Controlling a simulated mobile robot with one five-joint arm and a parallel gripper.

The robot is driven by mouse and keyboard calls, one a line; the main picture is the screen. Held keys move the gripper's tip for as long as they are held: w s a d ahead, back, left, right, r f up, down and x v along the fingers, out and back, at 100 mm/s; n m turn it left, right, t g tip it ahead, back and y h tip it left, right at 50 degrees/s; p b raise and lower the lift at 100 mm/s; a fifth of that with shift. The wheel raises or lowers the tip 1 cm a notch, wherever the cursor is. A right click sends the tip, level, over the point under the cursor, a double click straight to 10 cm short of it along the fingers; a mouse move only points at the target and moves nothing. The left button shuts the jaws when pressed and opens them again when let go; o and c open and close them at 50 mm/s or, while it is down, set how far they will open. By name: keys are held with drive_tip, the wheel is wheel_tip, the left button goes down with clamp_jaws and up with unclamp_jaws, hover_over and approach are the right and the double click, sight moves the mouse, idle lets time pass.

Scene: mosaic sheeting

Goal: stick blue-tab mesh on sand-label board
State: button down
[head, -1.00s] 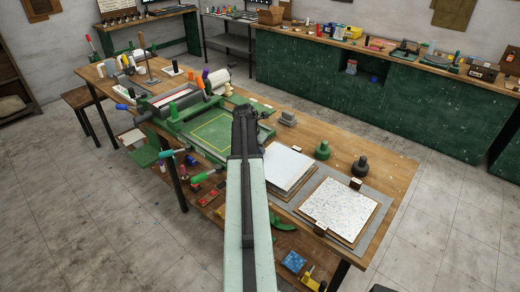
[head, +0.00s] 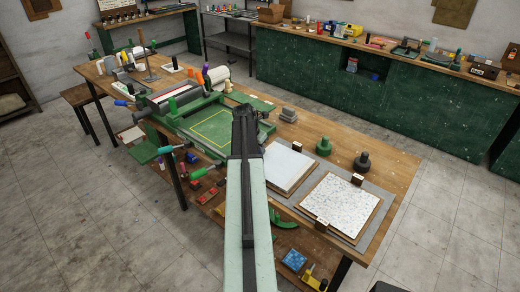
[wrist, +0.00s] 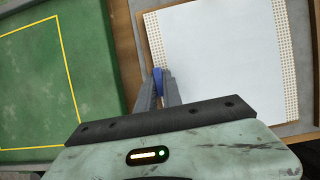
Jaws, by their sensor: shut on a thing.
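My gripper (wrist: 160,88) is shut on a small blue tab (wrist: 158,78) in the wrist view. The tab sits at the left edge of a white sheet (wrist: 215,60) with dotted mesh strips along its left and right sides. A brown board edge (wrist: 139,25) shows beside it; I cannot tell whether the sheet touches the board. In the head view my gripper (head: 241,112) is beside the white-topped board (head: 285,166). A second board (head: 341,203) with a speckled top lies to its right. Small label blocks are near the boards, but their colours are unclear.
The green press bed with a yellow outline (head: 212,130) lies left of my gripper. Green (head: 323,148) and dark (head: 362,163) knobbed tools and a grey block (head: 289,115) stand behind the boards. Bare wood lies at the table's right end.

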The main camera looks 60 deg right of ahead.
drive_tip(key=c, duration=1.4)
unclamp_jaws()
drive_tip(key=p+v, duration=0.7)
drive_tip(key=shift+r, duration=0.35)
drive_tip(key=shift+a, duration=0.15)
